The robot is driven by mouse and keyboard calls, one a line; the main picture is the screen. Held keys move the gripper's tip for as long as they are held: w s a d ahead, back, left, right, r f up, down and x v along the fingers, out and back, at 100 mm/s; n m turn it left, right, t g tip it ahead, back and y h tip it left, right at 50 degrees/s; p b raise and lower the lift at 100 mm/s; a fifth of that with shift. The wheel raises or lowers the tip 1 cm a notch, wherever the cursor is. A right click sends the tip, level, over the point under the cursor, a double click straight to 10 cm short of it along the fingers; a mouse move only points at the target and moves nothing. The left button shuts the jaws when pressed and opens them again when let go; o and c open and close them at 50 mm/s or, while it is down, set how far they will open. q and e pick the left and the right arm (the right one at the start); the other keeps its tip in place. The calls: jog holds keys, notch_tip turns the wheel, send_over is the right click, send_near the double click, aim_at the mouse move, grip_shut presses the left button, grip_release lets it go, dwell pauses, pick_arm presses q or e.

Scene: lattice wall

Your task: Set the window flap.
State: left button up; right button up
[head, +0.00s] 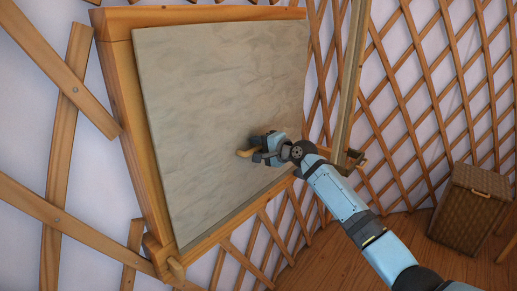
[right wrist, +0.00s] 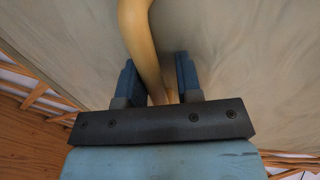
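The window flap (head: 215,90) is a grey, wrinkled panel that covers most of the opening in the wooden window frame (head: 125,110). A curved, tan wooden handle (head: 244,153) shows at the flap's lower right part. My right gripper (head: 263,149) is at this handle, close to the flap. In the right wrist view the handle (right wrist: 140,35) runs between the two blue fingers (right wrist: 158,75). It lies near the left finger, with a gap to the right one, so the gripper looks open around it. My left gripper is not in view.
A narrow wooden panel or door edge (head: 350,90) stands right of the window, with a small wooden piece (head: 354,160) low on it. A wooden peg (head: 176,269) sits below the frame. A woven basket (head: 468,205) stands on the floor at right. Lattice (head: 437,105) surrounds everything.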

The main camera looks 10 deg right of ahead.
jog(key=shift+s+d, duration=0.2)
jog(key=b+v, duration=0.2)
jog(key=v, duration=1.1)
jog(key=shift+s, duration=0.2)
